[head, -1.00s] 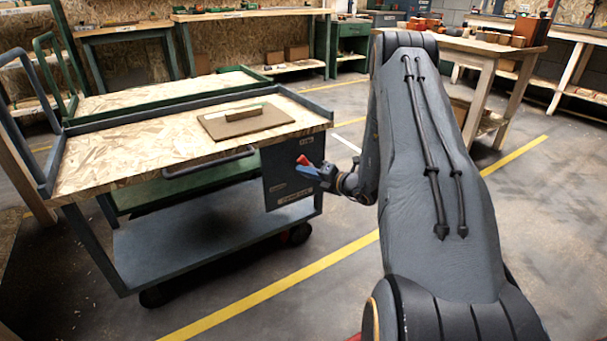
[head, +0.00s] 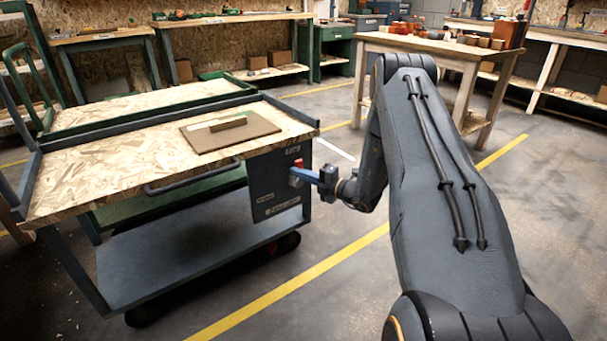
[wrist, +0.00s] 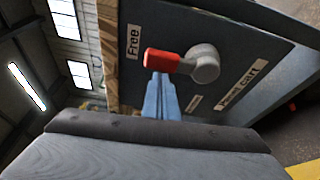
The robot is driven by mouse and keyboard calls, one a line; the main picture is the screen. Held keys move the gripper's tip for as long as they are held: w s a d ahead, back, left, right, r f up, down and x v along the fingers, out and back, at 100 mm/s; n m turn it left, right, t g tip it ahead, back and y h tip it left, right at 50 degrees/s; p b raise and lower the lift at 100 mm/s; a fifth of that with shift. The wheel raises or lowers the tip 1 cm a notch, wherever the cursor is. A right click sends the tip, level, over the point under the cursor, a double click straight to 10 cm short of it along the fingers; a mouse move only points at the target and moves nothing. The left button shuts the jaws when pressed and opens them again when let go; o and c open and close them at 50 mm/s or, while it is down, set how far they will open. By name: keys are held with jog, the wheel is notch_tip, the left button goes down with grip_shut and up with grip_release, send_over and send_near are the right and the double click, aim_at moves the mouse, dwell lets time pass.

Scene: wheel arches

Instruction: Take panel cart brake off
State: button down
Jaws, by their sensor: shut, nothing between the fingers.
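The panel cart (head: 110,165) is a grey cart with a chipboard top. Its dark end panel (head: 272,190) carries the brake lever, a red handle (wrist: 162,61) on a round grey hub (wrist: 204,64). In the wrist view the handle points left from the hub, toward the side with the "Free" label (wrist: 133,42). A "Panel cart" label (wrist: 241,87) is at the other end of the panel. My gripper (wrist: 160,82) is shut and empty, its blue fingertips right at the handle's lower edge in that view. I cannot tell whether they touch. In the head view my gripper (head: 305,174) partly hides the lever.
A board with a wooden grip (head: 230,132) lies on the cart top. A green cart (head: 150,102) stands close behind. A table with small items (head: 440,45) is at the back right. Yellow floor lines (head: 290,285) cross open floor between my arm and the cart.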

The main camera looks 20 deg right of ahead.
dwell(0.5)
jog(key=s+d+p, duration=0.1)
jog(key=s+p, duration=0.2)
jog(key=s, duration=0.6)
jog(key=shift+s+d, duration=0.2)
jog(key=shift+d, duration=0.1)
jog(key=shift+a, duration=0.1)
